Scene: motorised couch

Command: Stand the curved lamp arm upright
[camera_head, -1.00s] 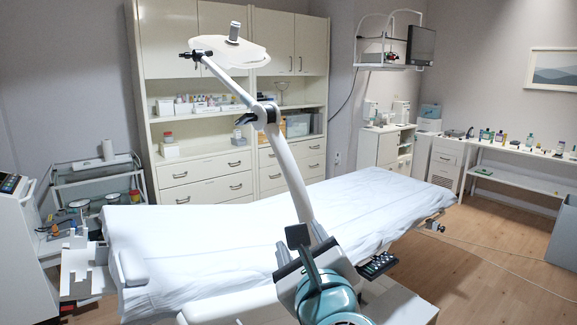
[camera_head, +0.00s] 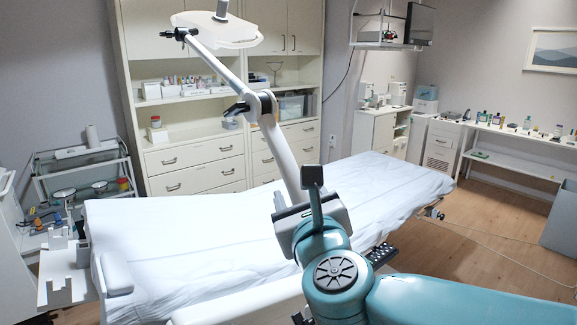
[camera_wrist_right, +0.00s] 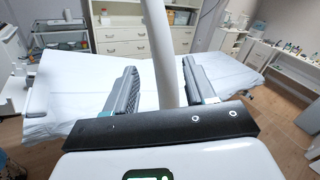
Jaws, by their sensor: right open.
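The curved white lamp arm (camera_head: 281,152) leans to the left in the head view. It rises from behind my right gripper to a dark-handled joint (camera_head: 260,106), then runs up left to the lamp head (camera_head: 215,32). My right gripper (camera_head: 296,190) is in front of the lower part of the curved arm. In the right wrist view, the lamp arm (camera_wrist_right: 162,55) passes between the spread fingers of the open gripper (camera_wrist_right: 160,82), closer to the right finger. I cannot tell if they touch. The lamp arm's base is hidden. My left gripper is not in view.
A couch with a white sheet (camera_head: 190,240) lies across the middle, behind my right arm. Cabinets (camera_head: 195,165) stand behind it. A trolley (camera_head: 85,175) is at the left, a white bench (camera_head: 510,165) at the right. Open floor (camera_head: 490,235) lies right of the couch.

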